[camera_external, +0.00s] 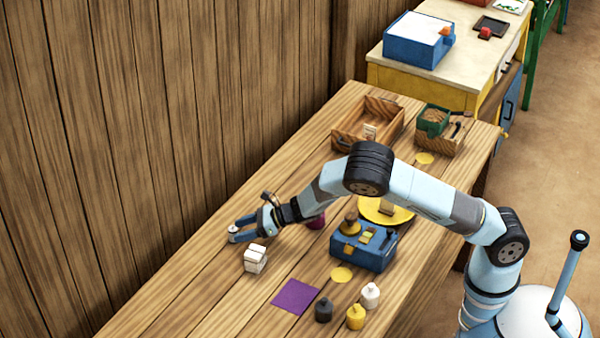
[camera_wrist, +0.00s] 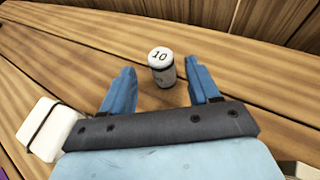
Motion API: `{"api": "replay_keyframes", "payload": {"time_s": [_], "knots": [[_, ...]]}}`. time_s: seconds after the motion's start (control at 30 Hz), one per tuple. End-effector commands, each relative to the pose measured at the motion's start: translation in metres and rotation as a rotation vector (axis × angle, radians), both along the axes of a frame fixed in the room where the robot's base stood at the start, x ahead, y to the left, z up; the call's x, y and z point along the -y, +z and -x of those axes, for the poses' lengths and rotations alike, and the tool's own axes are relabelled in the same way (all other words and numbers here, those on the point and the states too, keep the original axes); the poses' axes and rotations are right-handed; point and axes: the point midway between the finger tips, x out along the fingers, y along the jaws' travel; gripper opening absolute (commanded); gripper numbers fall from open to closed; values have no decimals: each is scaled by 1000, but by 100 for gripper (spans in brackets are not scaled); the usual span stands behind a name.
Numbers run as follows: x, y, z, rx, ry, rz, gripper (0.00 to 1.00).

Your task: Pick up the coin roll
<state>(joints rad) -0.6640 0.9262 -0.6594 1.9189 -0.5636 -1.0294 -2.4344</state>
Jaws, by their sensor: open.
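The coin roll (camera_wrist: 161,68) is a short white cylinder with a dark band and "10" on its top. It stands upright on the wooden table, between and slightly beyond my open blue fingertips in the wrist view. My gripper (camera_wrist: 160,88) is open, with a gap on each side of the roll. In the external view my gripper (camera_external: 238,228) is low over the left part of the table, and only a small pale bit of the coin roll (camera_external: 233,230) shows at the fingers.
White banded blocks (camera_external: 255,259) stand close beside my gripper. A blue balance (camera_external: 364,247) with a yellow pan, a purple square (camera_external: 295,297) and several small weights lie to the right. A wooden tray (camera_external: 367,122) is farther back. The wooden wall (camera_external: 150,120) runs along the table's far side.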

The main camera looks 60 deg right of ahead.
Motion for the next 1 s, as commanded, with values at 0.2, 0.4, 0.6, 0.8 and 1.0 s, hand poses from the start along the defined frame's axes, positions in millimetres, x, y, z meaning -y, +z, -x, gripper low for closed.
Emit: {"api": "replay_keyframes", "payload": {"time_s": [0.2,0.4,0.6,0.8,1.0], "knots": [[-5,-5,-10,0,0,0,61],[-16,-18,-31,0,0,0,61],[-26,-24,-45,0,0,0,61],[-27,-24,-46,0,0,0,61],[-27,-24,-46,0,0,0,47]]}}
